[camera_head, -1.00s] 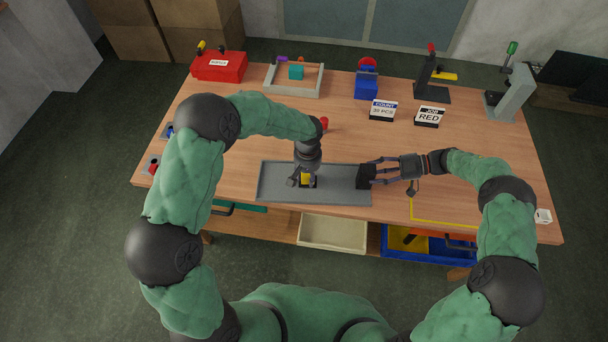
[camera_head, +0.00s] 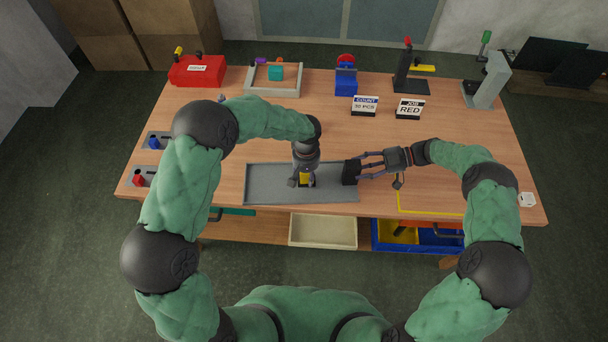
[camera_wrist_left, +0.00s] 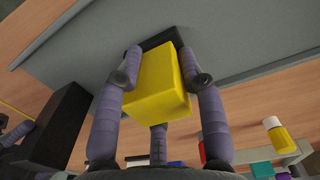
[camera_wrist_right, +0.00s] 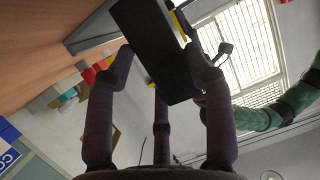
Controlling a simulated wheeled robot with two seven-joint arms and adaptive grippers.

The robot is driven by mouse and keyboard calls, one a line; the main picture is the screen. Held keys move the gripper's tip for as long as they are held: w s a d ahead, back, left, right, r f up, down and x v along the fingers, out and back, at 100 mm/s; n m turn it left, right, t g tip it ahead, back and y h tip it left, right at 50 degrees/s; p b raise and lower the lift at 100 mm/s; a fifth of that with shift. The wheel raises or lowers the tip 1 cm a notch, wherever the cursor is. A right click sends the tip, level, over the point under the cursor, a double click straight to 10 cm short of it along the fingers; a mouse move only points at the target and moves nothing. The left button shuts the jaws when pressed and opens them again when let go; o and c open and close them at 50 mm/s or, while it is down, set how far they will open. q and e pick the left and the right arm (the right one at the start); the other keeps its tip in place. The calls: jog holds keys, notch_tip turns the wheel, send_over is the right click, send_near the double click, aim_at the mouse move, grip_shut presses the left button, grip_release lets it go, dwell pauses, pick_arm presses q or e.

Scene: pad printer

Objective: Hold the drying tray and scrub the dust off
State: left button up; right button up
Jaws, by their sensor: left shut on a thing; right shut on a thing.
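The grey drying tray (camera_head: 270,185) lies along the table's front edge. It also fills much of the left wrist view (camera_wrist_left: 240,35). My left gripper (camera_head: 304,178) points down over the tray's middle, shut on a yellow block with a black base (camera_wrist_left: 158,82). The base is against the tray surface. My right gripper (camera_head: 359,172) is shut on a black block (camera_wrist_right: 150,45) at the tray's right end. This block also shows in the left wrist view (camera_wrist_left: 60,130). I cannot tell whether it is joined to the tray. No dust is discernible.
A red box (camera_head: 197,72), a wooden frame (camera_head: 262,92), a blue device (camera_head: 346,84) and two signs (camera_head: 409,109) stand farther back. Small red and blue items (camera_head: 138,181) sit at the left edge. Bins (camera_head: 323,231) are below the front edge.

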pick_arm(q)
jog(key=shift+s+a+f, duration=0.1)
jog(key=shift+s+a, duration=0.1)
jog(key=shift+a, duration=1.05)
jog(key=shift+s+a+f, duration=0.1)
jog(key=shift+s+a, duration=0.05)
jog(key=shift+a, duration=1.05)
jog(key=shift+s+a+r, duration=0.1)
jog(key=shift+a, duration=1.1)
jog(key=shift+s+a+r, duration=0.1)
jog(key=shift+a, duration=1.1)
jog(key=shift+s+a+f, duration=0.15)
jog(key=shift+a, duration=1)
jog(key=shift+s+a+f, duration=0.1)
jog(key=shift+s+a, duration=0.05)
jog(key=shift+a, duration=1)
jog(key=shift+a, duration=0.1)
jog(key=shift+s+a, duration=0.15)
jog(key=shift+a, duration=0.9)
jog(key=shift+w+d+r, duration=0.1)
jog(key=shift+w+d, duration=0.05)
jog(key=shift+d, duration=0.5)
jog(key=shift+w+d+r, duration=0.1)
jog(key=shift+d, duration=0.55)
jog(key=shift+d, duration=0.1)
